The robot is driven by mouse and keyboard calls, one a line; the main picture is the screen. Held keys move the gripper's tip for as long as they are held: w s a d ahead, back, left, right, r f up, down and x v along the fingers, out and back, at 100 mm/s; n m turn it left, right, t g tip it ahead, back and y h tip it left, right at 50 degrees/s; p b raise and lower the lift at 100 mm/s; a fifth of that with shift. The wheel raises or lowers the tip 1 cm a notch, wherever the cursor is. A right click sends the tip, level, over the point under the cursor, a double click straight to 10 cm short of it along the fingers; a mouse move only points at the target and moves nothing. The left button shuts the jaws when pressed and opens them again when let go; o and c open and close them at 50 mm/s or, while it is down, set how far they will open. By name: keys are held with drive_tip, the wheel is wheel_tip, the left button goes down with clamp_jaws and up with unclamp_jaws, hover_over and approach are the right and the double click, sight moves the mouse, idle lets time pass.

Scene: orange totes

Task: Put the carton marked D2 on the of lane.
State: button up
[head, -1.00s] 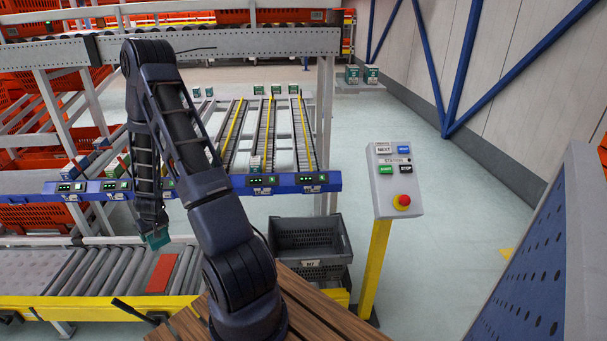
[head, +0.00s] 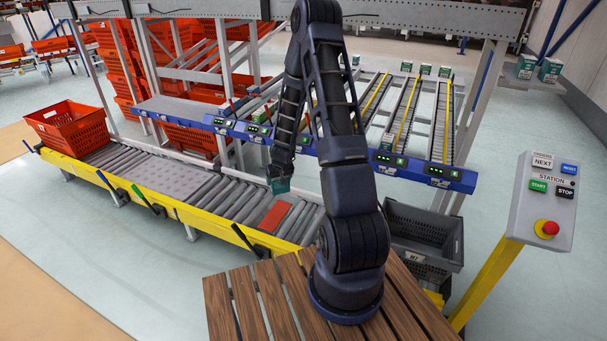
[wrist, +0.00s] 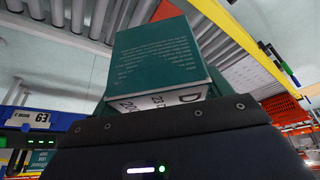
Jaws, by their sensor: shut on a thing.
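My gripper (head: 280,174) is shut on a teal carton (head: 281,186) and holds it over the back edge of the roller conveyor, in front of the blue rack rail. In the wrist view the carton (wrist: 160,58) shows a teal face with small print and a white face with a large "D"; the rest of that mark is hidden by the gripper. The flow lanes (head: 407,112) slope back behind the blue rail (head: 420,176), which carries green-lit displays. I cannot read which lane is marked "of".
An orange tote (head: 70,128) stands at the conveyor's far left end. An orange-red plate (head: 275,216) lies on the rollers (head: 215,192). A grey crate (head: 422,238) stands below the lanes, and a button station (head: 545,205) at right. More cartons (head: 537,68) sit at the back right.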

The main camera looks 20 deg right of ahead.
drive_tip(key=shift+a, duration=0.15)
drive_tip(key=shift+a, duration=0.15)
drive_tip(key=w+d+r+n+y, duration=0.1)
drive_tip(key=w+d+r+n, duration=0.1)
drive_tip(key=w+d+r, duration=0.65)
drive_tip(key=w+d+r+n+y, duration=0.1)
drive_tip(key=w+d+r+n, duration=0.1)
drive_tip(key=w+d+r, duration=0.65)
drive_tip(key=d+n, duration=0.2)
drive_tip(key=d, duration=1)
drive_tip(key=s+d+r, duration=0.2)
drive_tip(key=s+d, duration=0.1)
drive_tip(key=d, duration=1)
drive_tip(key=s+d+f+n+g+y, duration=0.1)
drive_tip(key=s+d+n, duration=0.1)
drive_tip(key=s+d, duration=1.35)
drive_tip(key=s+d+f+n, duration=0.1)
drive_tip(key=s+d+f, duration=0.1)
drive_tip(key=s+d, duration=1.35)
drive_tip(key=shift+w+d+f, duration=0.4)
drive_tip(key=shift+d+f, duration=0.05)
drive_tip(key=shift+f, duration=0.75)
drive_tip(key=shift+w+d+f, duration=0.35)
drive_tip(key=shift+d+f, duration=0.1)
drive_tip(key=shift+f, duration=0.8)
drive_tip(key=shift+w+d+f, duration=0.4)
drive_tip(key=shift+d+f, duration=0.05)
drive_tip(key=shift+f, duration=0.75)
